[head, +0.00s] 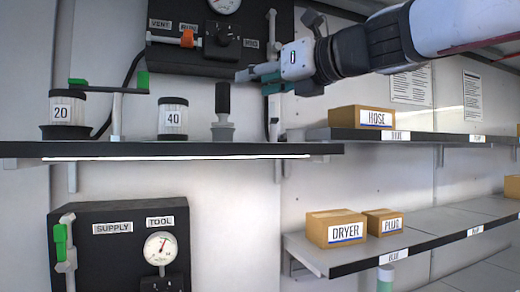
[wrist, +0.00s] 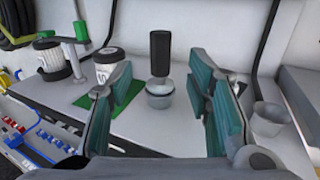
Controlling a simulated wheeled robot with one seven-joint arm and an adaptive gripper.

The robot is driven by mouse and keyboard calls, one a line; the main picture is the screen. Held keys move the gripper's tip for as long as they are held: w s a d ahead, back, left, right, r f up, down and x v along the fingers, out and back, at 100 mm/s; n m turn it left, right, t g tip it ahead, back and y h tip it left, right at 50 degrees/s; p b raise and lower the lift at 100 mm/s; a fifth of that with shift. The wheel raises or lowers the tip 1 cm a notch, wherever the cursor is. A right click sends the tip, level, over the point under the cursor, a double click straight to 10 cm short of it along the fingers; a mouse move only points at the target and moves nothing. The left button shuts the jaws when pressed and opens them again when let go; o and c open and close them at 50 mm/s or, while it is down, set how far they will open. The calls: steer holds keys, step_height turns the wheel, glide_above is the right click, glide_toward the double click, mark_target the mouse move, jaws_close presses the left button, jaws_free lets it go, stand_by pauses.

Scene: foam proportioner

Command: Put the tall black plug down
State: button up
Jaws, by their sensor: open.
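The tall black plug (head: 222,97) stands upright in a grey cup (head: 222,130) on the upper shelf. In the wrist view the plug (wrist: 160,55) and its cup (wrist: 160,96) show between my spread teal fingers, beyond the tips. My gripper (head: 254,80) is open and empty, to the right of the plug and a little above its middle in the head view. In the wrist view a clear gap lies on both sides of the plug between the fingers of my gripper (wrist: 158,76).
Jars marked 40 (head: 173,119) and 20 (head: 68,112) stand left of the plug, with a green-handled lever (head: 115,95) between them. A second grey cup (wrist: 270,119) stands empty at right. A black valve panel (head: 190,55) is behind. Boxes sit on lower right shelves.

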steer(key=s+d+f+n+g+h, duration=0.2)
steer(key=s+f+n, duration=0.25)
steer(key=f, duration=0.35)
steer(key=s+d+f+n+g+h, duration=0.1)
steer(key=s+f+n+h, duration=0.15)
steer(key=f+n, duration=0.45)
steer(key=s+d+f+n+g+h, duration=0.15)
steer(key=s+f+n, duration=0.25)
steer(key=f, duration=0.5)
steer(key=s+d+f+n+g+h, duration=0.2)
steer(key=s+d+f+n, duration=0.3)
steer(key=f, duration=0.3)
steer(key=s+d+f+n+g+h, duration=0.2)
steer(key=s+d+f+n+h, duration=0.1)
steer(key=s+d+f+n, duration=0.2)
step_height(320, 180, down, 4)
steer(key=s+n, duration=0.2)
steer(key=shift+s+n, duration=0.2)
steer(key=shift+n, duration=0.15)
